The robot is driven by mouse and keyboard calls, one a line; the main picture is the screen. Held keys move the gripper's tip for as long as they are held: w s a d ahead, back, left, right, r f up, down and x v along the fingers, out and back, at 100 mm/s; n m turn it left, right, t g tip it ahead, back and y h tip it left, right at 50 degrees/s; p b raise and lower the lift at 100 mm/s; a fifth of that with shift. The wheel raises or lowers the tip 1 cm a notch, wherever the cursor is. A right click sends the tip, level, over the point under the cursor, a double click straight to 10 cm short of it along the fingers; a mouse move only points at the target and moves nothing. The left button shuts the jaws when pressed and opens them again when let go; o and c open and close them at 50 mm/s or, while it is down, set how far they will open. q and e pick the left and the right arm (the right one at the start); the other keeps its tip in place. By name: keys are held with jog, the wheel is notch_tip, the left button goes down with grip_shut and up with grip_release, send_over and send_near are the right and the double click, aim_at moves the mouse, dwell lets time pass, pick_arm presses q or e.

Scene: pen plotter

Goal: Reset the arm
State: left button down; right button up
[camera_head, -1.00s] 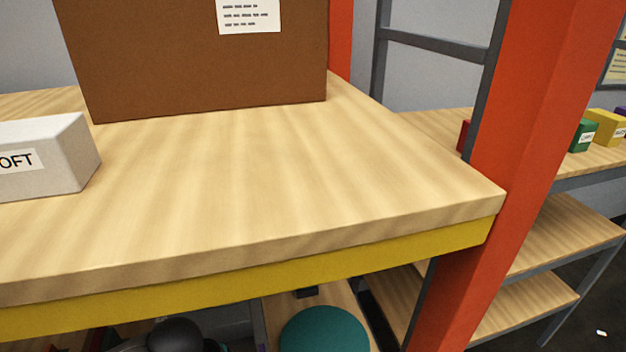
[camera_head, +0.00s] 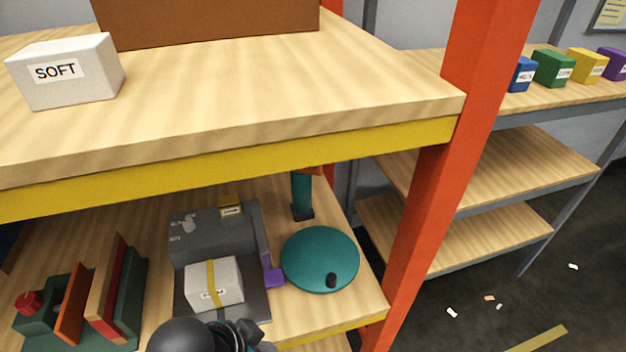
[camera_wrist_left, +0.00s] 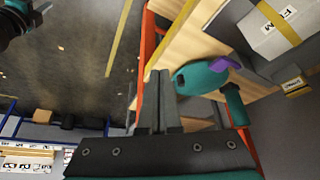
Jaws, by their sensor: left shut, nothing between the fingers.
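No part is labelled as the arm to be reset. A grey machine (camera_head: 215,235) stands on the lower shelf with a white box (camera_head: 228,283) banded in yellow at its front. A purple piece (camera_head: 273,276) sits at its right side. Beside it are a teal disc (camera_head: 318,258) with a small black knob (camera_head: 331,281) and a teal post (camera_head: 301,195) behind. The disc also shows in the left wrist view (camera_wrist_left: 198,78). My left gripper (camera_wrist_left: 159,75) is shut and empty there, its fingers apart from the box. Only my dark arm part shows low in the head view.
The upper shelf (camera_head: 250,85) with its yellow front beam (camera_head: 240,165) overhangs the lower one. A white SOFT block (camera_head: 66,72) rests on top. An orange upright (camera_head: 440,180) stands at the right. A rack (camera_head: 480,215) with coloured boxes is beyond.

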pick_arm(q)
jog(key=s+a+n+y, duration=0.3)
jog(key=s+a+n, duration=0.3)
jog(key=a, duration=0.2)
notch_tip(320, 180, down, 29)
jog(key=s+g+b, duration=0.1)
jog(key=g+b, duration=0.1)
jog(key=b, duration=0.6)
jog(key=s+a+f+b, duration=0.1)
jog(key=s+f+b, duration=0.3)
jog(key=s+f, duration=0.4)
jog(key=s+a+f+g+b, duration=0.1)
jog(key=s+f+b, duration=0.3)
jog(key=s+f, duration=0.4)
notch_tip(320, 180, down, 8)
jog(key=shift+s+a+r+b, duration=0.2)
jog(key=shift+a+b, duration=0.15)
jog(key=shift+a, duration=0.15)
pick_arm(e)
notch_tip(320, 180, down, 17)
jog(key=s, duration=0.1)
jog(key=shift+s, duration=0.2)
jog(key=shift+r, duration=0.1)
